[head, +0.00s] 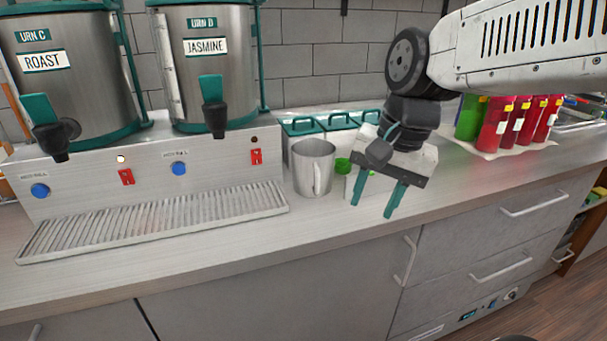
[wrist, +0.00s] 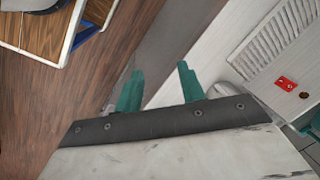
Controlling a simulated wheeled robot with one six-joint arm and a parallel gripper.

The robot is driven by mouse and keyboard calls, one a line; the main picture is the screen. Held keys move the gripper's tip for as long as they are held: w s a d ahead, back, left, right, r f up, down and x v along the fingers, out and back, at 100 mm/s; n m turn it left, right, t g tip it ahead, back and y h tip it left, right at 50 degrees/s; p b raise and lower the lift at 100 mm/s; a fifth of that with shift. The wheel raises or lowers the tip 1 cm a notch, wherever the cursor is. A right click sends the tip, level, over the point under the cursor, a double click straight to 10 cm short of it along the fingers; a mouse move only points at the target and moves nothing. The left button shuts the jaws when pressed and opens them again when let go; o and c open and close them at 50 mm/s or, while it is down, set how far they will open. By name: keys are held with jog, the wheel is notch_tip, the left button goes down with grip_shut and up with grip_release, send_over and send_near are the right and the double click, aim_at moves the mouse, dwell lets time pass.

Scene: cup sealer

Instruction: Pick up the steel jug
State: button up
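The steel jug (head: 311,168) stands upright on the counter in the head view, just right of the urn base's drip grille. Its handle faces the front right. My gripper (head: 380,200) is to the right of the jug, apart from it, with its two teal fingers pointing down near the counter's front edge. The fingers are spread with nothing between them. In the wrist view my gripper (wrist: 158,85) is also open over the counter edge and floor. A small grey rounded piece beside the right finger may be the jug, but I cannot tell.
Urns labelled ROAST (head: 75,75) and JASMINE (head: 212,75) stand on a base with a drip grille (head: 160,222). Teal-lidded containers (head: 335,123) stand behind the jug. Red bottles (head: 495,125) stand at the right. Counter in front of the jug is clear.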

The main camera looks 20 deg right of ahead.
jog(key=w+d+f+m+t+y, duration=0.1)
jog(key=w+m, duration=0.7)
jog(key=w, duration=0.1)
jog(key=w+d+f+m+y, duration=0.1)
jog(key=w+f+m, duration=0.1)
jog(key=w+m, duration=0.65)
jog(key=shift+n, duration=0.75)
jog(key=x, duration=0.4)
jog(key=w+x, duration=0.1)
jog(key=x, duration=0.2)
jog(key=shift+a+r, duration=0.25)
jog(key=shift+a, duration=0.1)
jog(key=shift+c, duration=0.3)
grip_shut()
